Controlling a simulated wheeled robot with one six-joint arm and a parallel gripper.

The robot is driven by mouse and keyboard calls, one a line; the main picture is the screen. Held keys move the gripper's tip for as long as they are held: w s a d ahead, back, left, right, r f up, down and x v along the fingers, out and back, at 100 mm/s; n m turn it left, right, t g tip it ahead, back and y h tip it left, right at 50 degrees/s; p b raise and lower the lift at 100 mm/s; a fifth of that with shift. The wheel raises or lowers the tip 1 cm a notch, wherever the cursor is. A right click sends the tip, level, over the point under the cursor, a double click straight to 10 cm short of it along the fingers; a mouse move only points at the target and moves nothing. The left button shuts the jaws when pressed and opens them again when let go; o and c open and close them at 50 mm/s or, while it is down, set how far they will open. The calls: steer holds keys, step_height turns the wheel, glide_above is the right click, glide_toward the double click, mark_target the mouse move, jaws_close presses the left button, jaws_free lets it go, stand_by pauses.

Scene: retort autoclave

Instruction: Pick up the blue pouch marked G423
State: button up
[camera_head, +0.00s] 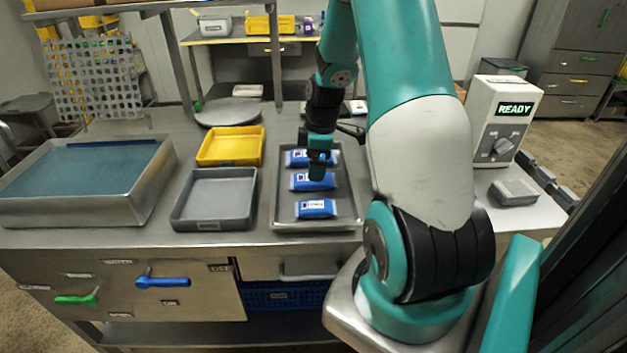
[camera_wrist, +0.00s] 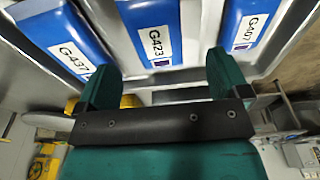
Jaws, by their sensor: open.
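Three blue pouches with white labels lie side by side in a grey metal tray (camera_head: 348,212). In the wrist view the middle pouch (camera_wrist: 150,30) reads G423, with G437 (camera_wrist: 62,38) on its left and G407 (camera_wrist: 245,25) on its right. In the head view the middle pouch (camera_head: 300,182) lies partly behind my gripper (camera_head: 318,174). My gripper is open and empty, pointing down over the tray. In the wrist view its two fingers (camera_wrist: 162,78) stand to either side of the near end of G423. I cannot tell its exact height above the pouch.
A yellow tray (camera_head: 231,130) and an empty grey tray (camera_head: 174,212) stand left of the pouch tray. A large metal basin (camera_head: 70,212) is at the far left. A control box (camera_head: 497,118) showing READY stands on the right.

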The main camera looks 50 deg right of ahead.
steer(key=f, duration=0.3)
steer(key=f+p, duration=0.1)
steer(key=f, duration=0.1)
steer(key=shift+w, duration=0.25)
steer(key=c, duration=1)
steer(key=shift+r, duration=0.15)
steer(key=shift+c, duration=0.2)
